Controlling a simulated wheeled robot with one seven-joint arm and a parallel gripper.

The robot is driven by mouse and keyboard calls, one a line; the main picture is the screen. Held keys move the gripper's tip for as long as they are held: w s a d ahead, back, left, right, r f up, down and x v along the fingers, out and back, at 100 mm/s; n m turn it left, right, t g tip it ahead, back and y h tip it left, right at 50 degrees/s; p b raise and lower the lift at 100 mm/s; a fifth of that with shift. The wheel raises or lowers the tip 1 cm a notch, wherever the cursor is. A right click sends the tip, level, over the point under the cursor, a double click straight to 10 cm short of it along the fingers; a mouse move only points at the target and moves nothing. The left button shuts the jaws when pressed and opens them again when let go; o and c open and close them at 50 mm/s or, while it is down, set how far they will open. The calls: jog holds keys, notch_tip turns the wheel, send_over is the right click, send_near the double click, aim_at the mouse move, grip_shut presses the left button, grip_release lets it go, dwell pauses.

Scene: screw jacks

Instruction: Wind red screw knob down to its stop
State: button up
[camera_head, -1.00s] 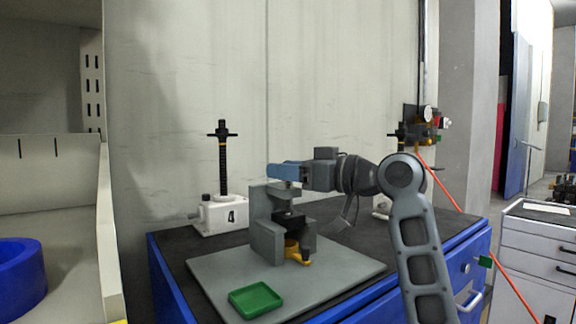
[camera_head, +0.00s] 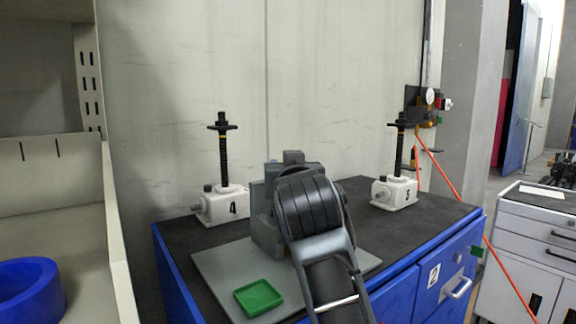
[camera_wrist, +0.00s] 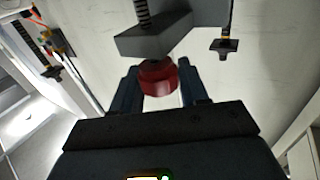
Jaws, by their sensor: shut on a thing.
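The red screw knob (camera_wrist: 159,82) shows in the wrist view, between the two dark blue fingers of my gripper (camera_wrist: 160,77), which are shut on it. A grey block (camera_wrist: 154,35) with a threaded dark screw (camera_wrist: 143,13) appears just beyond the knob. In the head view, the grey fixture (camera_head: 266,232) stands on a grey plate (camera_head: 218,268). My arm covers much of the fixture there and hides the knob and my fingers. How far the knob is from its stop cannot be told.
A green tray (camera_head: 258,298) lies at the plate's front. White screw jack 4 (camera_head: 222,206) stands behind on the left, and white jack 5 (camera_head: 396,192) on the right. A blue cabinet (camera_head: 392,300) carries them under its dark top. A blue ring (camera_head: 28,292) sits on the left shelf.

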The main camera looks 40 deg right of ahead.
jog(key=m+g+h, duration=0.1)
jog(key=m+g+h+b, duration=0.1)
jog(key=h, duration=0.1)
jog(key=shift+a+r, duration=0.15)
jog(key=shift+a, duration=0.05)
jog(key=shift+m+g+h+b, duration=1.05)
jog(key=shift+m+g+h, duration=0.15)
jog(key=shift+m+g, duration=0.2)
jog(key=shift+d+r+h, duration=0.1)
jog(key=shift+h, duration=0.2)
jog(key=o, duration=0.7)
jog(key=shift+o, duration=1.2)
jog(key=shift+f+g, duration=0.2)
jog(key=shift+g, duration=0.1)
jog(key=b+v, duration=0.1)
jog(key=v, duration=0.6)
jog(key=shift+s+a, duration=0.3)
jog(key=shift+r, duration=0.1)
